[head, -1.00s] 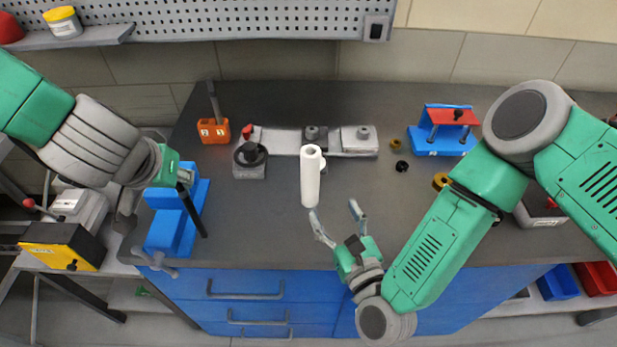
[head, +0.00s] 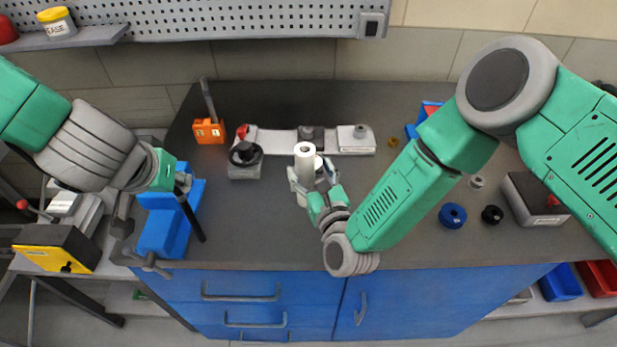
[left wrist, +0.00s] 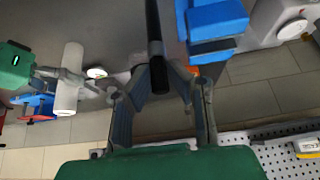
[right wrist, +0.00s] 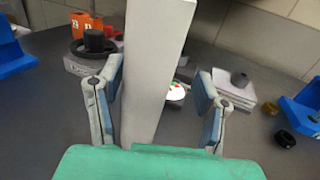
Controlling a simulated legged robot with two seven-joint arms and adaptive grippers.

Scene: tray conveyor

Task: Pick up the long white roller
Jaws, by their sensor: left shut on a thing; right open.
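The long white roller (head: 306,163) stands upright on the dark bench top; it also shows large in the right wrist view (right wrist: 155,65) and in the left wrist view (left wrist: 69,78). My right gripper (head: 313,177) is open, with one finger on each side of the roller; in the right wrist view its fingers (right wrist: 158,100) show gaps to the roller. My left gripper (head: 181,183) is shut on a black rod (head: 191,218), which also shows between its fingers in the left wrist view (left wrist: 154,35). The roller's lower part is partly hidden by the right gripper in the head view.
Behind the roller lies a grey fixture plate (head: 275,142) with a black knob block (head: 245,160) at its left. An orange block (head: 209,131) stands at the back left, and a blue stand (head: 163,230) is near the left gripper. Blue (head: 453,215) and black rings lie to the right.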

